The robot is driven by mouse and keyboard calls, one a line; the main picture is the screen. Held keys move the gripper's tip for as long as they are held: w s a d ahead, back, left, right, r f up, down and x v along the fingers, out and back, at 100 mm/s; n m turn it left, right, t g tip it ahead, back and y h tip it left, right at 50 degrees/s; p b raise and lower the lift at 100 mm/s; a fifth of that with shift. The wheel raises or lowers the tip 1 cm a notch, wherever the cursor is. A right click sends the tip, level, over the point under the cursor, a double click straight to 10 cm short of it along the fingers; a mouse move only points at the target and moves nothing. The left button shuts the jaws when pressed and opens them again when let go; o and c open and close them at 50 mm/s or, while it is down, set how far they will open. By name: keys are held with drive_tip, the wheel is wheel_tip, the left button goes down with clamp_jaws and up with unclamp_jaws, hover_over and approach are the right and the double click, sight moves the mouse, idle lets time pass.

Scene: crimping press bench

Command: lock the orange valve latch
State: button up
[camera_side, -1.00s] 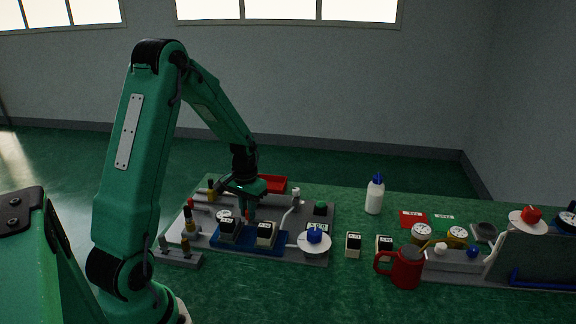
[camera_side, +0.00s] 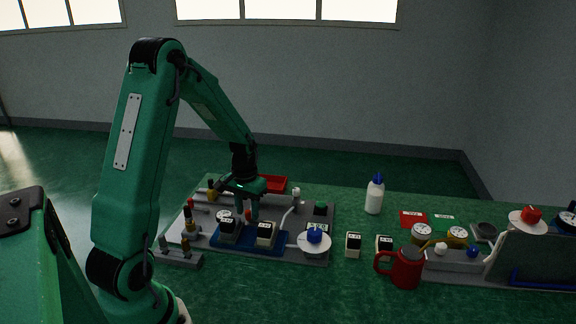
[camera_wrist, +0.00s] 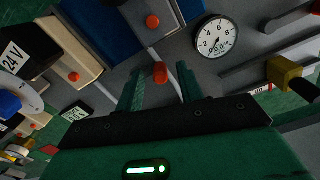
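A small orange-red knob (camera_wrist: 160,72) shows between my fingertips in the wrist view; I take it to be the valve latch's handle, but its full shape is hidden. It shows as a small red spot (camera_side: 248,214) in the side view. My gripper (camera_wrist: 159,84) is open, with one green finger on each side of the knob and a visible gap on both sides. In the side view my gripper (camera_side: 248,207) points down over the grey panel (camera_side: 318,252), just behind the dark-topped blocks.
A round dial (camera_wrist: 215,36) and a yellow-handled lever (camera_wrist: 285,74) lie right of my gripper in the wrist view. Blocks with orange buttons (camera_wrist: 73,76) stand at left. A blue-knobbed disc (camera_side: 314,243), red mug (camera_side: 402,268) and white bottle (camera_side: 374,196) stand further right in the side view.

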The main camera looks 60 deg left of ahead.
sight(248, 211)
wheel_tip(248, 211, up, 7)
drive_tip(key=shift+r, duration=0.15)
idle(0.4)
drive_tip(key=shift+d+r, duration=0.1)
drive_tip(key=shift+d+r, duration=0.2)
drive_tip(key=s+d+r+m+t, duration=0.2)
drive_tip(key=d+r, duration=0.7)
drive_tip(key=d, duration=0.1)
drive_tip(key=s+d+r+m+t, duration=0.3)
drive_tip(key=s+d+r, duration=0.1)
drive_tip(key=s+d, duration=0.5)
drive_tip(key=shift+s+d+r+m+t, duration=0.3)
drive_tip(key=shift+s+d, duration=0.1)
drive_tip(key=shift+d, duration=0.55)
